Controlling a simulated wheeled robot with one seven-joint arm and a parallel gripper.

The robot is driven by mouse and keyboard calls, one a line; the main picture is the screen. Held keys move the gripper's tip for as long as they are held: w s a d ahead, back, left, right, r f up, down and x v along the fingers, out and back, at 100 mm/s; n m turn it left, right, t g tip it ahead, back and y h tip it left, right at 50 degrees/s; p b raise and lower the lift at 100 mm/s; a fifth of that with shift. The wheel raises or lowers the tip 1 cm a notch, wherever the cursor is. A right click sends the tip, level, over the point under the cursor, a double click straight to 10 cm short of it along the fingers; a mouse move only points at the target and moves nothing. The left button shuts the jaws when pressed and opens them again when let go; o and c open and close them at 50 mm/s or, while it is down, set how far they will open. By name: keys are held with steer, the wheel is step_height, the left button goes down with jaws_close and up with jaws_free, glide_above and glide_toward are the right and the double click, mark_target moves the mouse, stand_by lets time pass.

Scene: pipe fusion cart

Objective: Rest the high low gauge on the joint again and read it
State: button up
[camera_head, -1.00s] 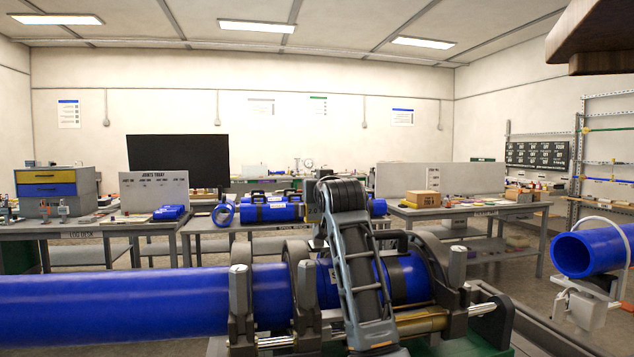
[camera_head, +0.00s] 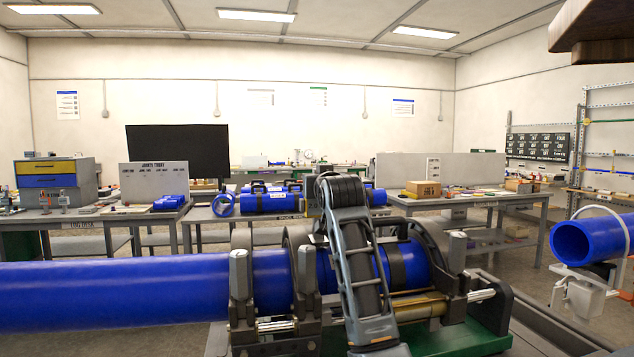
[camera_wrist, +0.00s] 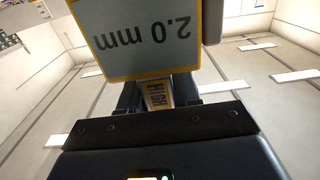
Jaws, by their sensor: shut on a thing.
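The high low gauge shows in the wrist view as a yellow-edged grey plate (camera_wrist: 150,35) reading "2.0 mm" upside down, with a yellow "HIGH" label below it. My gripper (camera_wrist: 157,95) is shut on the gauge; its dark fingers show on both sides of the label. In the head view my arm hides the gripper and the gauge. The blue pipe (camera_head: 110,290) lies level in the clamps of the fusion cart, with more blue pipe (camera_head: 405,268) right of my arm. My arm covers the middle, so the joint and any contact with the gauge cannot be made out.
Dark clamp rings with upright bolts (camera_head: 239,275) stand close around the pipe. Another blue pipe (camera_head: 590,240) rests on a stand at the right. Benches with a blue pipe stack (camera_head: 270,203), a drawer cabinet (camera_head: 56,182) and a cardboard box (camera_head: 424,189) stand behind.

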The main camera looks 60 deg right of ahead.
steer(key=shift+f+b, duration=0.4)
steer(key=shift+f, duration=0.7)
jaws_close()
stand_by(1.8)
step_height(320, 180, up, 8)
steer(key=p, duration=0.6)
stand_by(0.5)
steer(key=shift+f, duration=0.1)
stand_by(1.1)
